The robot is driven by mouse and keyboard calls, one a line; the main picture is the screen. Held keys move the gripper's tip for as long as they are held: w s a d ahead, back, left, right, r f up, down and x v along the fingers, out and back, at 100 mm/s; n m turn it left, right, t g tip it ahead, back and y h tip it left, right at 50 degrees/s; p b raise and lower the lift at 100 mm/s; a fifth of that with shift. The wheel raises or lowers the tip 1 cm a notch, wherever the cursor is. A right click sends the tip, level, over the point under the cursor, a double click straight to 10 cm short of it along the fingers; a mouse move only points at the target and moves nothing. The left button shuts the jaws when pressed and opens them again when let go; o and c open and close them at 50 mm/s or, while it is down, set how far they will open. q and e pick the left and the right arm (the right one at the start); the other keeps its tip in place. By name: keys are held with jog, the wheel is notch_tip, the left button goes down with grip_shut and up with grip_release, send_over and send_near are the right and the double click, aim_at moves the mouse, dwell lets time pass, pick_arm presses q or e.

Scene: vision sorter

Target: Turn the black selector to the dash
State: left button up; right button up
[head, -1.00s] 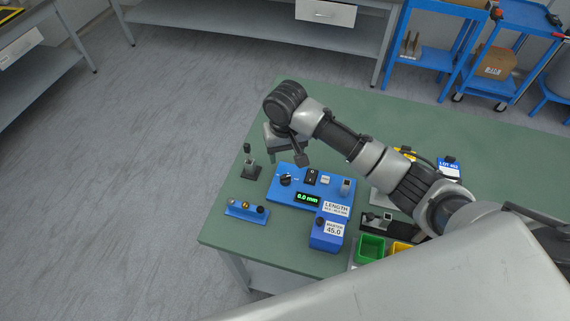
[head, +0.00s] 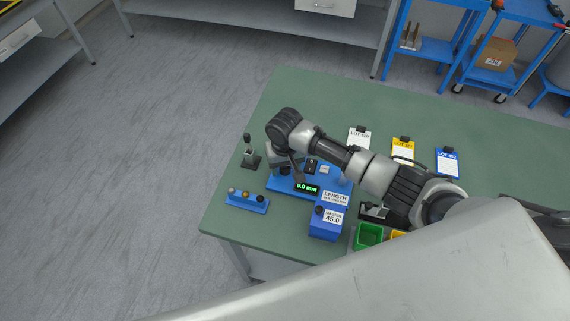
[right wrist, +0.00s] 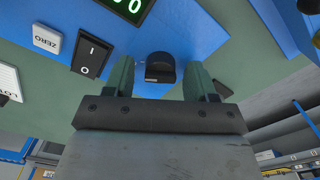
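The black selector (right wrist: 160,68) is a round knob on the blue gauge panel (right wrist: 210,30). In the right wrist view it sits between the two fingers of my right gripper (right wrist: 161,80), with a gap on each side. The right gripper is open. In the head view the right gripper (head: 283,163) is low over the panel's left part, and the selector (head: 285,171) is partly hidden beneath it. I cannot make out the dash or where the knob points. My left gripper is not in view.
A black rocker switch (right wrist: 90,55) and a white ZERO button (right wrist: 47,39) are beside the selector. The green display (head: 307,188) reads 0.0 mm. A small blue rack (head: 247,201) and a dark stand (head: 250,158) are to the left.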

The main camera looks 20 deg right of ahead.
jog(key=c, duration=0.8)
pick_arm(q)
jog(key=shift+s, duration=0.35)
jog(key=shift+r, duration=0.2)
pick_arm(e)
jog(key=shift+r, duration=0.1)
jog(key=shift+c, duration=0.2)
jog(key=shift+n+p, duration=0.8)
jog(key=shift+n, duration=0.2)
jog(key=n+p, duration=0.1)
jog(key=n, duration=0.2)
jog(key=shift+p, duration=0.35)
jog(key=n+p, duration=0.1)
jog(key=n, duration=0.3)
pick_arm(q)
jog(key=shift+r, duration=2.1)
pick_arm(e)
jog(key=shift+n, duration=1.2)
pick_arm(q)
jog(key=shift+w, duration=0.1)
pick_arm(e)
jog(key=shift+n, duration=0.3)
